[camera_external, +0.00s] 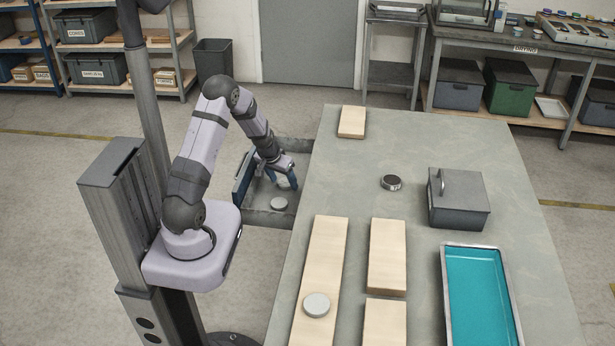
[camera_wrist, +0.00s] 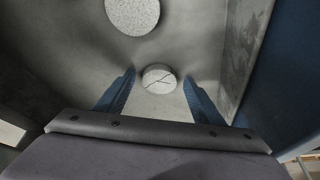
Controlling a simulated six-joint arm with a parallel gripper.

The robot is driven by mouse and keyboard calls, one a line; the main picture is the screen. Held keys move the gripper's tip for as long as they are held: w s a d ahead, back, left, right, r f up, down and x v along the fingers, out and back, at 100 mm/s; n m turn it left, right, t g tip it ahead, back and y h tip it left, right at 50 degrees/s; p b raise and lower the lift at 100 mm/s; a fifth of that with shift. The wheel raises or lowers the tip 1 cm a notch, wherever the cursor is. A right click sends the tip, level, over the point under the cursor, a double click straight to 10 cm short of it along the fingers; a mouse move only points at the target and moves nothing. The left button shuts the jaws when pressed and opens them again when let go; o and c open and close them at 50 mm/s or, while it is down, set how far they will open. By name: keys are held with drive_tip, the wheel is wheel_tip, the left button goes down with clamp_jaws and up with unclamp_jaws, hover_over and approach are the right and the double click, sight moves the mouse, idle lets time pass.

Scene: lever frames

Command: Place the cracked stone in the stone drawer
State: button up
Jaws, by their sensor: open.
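The cracked stone (camera_wrist: 158,78) is a pale round disc with dark crack lines. In the wrist view it shows between the fingertips of my gripper (camera_wrist: 159,80), inside the drawer, with gaps to both blue fingers. My gripper (camera_external: 283,181) is open and reaches down into the drawer (camera_external: 262,218), which is pulled out from the table's left side. Whether the cracked stone rests fully on the drawer floor is hard to tell. A speckled round stone (camera_wrist: 132,14) without visible cracks lies in the drawer too, also seen in the external view (camera_external: 279,203).
Another pale round stone (camera_external: 316,305) lies on a long wooden board (camera_external: 325,255) on the table. More boards, a dark round object (camera_external: 391,183), a grey lidded box (camera_external: 458,200) and a teal tray (camera_external: 446,290) stand further right. Drawer walls surround my gripper closely.

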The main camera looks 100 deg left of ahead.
drive_tip(key=v, duration=1.2)
drive_tip(key=shift+p, duration=0.45)
drive_tip(key=shift+r, duration=0.2)
